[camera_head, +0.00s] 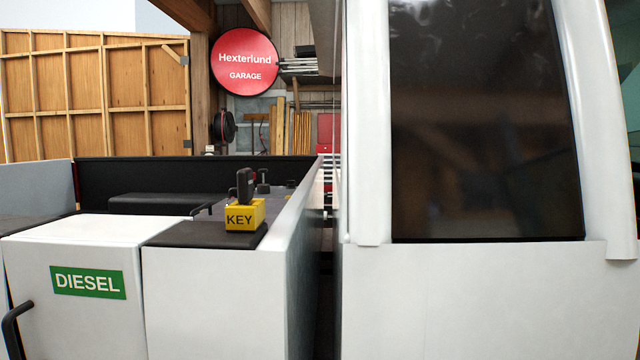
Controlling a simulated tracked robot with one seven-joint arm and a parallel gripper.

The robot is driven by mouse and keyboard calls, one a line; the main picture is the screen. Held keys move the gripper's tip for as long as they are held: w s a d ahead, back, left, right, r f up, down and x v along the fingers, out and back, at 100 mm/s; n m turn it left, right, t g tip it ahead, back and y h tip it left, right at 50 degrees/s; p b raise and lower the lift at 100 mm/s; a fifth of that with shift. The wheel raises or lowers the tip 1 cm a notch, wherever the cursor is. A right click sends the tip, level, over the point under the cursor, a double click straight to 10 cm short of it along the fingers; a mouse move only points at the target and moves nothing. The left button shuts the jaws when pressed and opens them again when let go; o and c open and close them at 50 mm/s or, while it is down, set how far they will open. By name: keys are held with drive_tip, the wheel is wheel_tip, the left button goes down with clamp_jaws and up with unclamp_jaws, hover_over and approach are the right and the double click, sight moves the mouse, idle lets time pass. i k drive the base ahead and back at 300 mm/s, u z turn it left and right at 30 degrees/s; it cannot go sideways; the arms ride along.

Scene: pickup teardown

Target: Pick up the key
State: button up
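The key (244,184) is a dark, upright piece standing in a yellow block (245,215) labelled "KEY". The block sits on a black pad (205,236) on top of a white cabinet, left of the picture's middle. The lower end of the key is hidden inside or behind the block; I cannot tell which. My gripper is not in view.
A white box with a green "DIESEL" label (88,282) stands left of the block. A white side wall (292,225) rises right of it. A large white cab with a dark window (485,120) fills the right side. Space above the key is clear.

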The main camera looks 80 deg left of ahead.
sight(245, 177)
drive_tip(key=k, duration=1.5)
drive_tip(key=u, duration=0.35)
drive_tip(key=k, duration=1.15)
drive_tip(key=u, duration=1.55)
drive_tip(key=i, duration=0.7)
drive_tip(key=u, duration=0.25)
